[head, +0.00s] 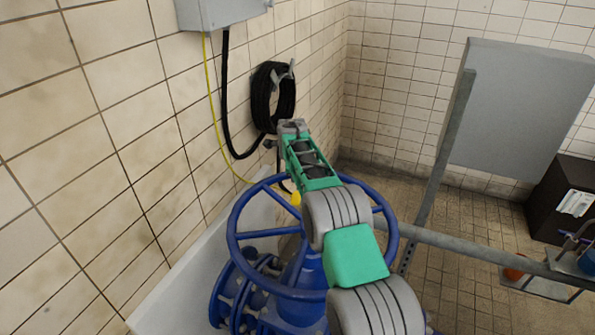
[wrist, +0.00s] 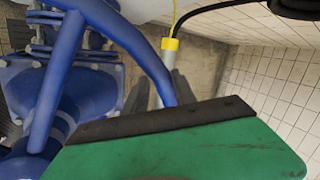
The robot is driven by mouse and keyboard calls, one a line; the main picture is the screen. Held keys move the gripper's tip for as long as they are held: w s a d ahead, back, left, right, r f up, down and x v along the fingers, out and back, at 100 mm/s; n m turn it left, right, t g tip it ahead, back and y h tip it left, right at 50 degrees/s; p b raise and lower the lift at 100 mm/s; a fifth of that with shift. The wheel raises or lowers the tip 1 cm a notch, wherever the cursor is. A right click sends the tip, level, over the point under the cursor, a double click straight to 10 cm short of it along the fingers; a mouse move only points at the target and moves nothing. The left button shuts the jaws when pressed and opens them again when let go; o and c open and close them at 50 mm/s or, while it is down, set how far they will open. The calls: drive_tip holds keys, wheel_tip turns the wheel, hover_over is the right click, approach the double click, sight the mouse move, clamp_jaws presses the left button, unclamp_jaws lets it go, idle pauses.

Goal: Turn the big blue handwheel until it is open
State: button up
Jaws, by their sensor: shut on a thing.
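The big blue handwheel (head: 234,222) lies roughly level on top of a blue valve in the head view. Its rim also crosses the wrist view (wrist: 148,58). My arm reaches over the wheel's right side to its far rim. My gripper (wrist: 162,95) is shut on the rim, with a dark finger on either side of it. In the wrist view my green housing hides part of the fingers and the contact. In the head view my arm hides the fingertips and part of the wheel. How far the wheel is turned cannot be told.
A tiled wall stands close on the left, with a coiled black hose (head: 262,98) and a yellow cable (head: 214,105). A grey rail (head: 470,247) runs to the right of the wheel. A grey cabinet (head: 520,110) hangs at the back. Open floor lies beyond the rail.

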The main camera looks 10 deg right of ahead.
drive_tip(key=shift+w+r, duration=0.1)
drive_tip(key=shift+r, duration=0.1)
clamp_jaws()
drive_tip(key=shift+r, duration=0.15)
idle(0.3)
drive_tip(key=shift+a, duration=0.1)
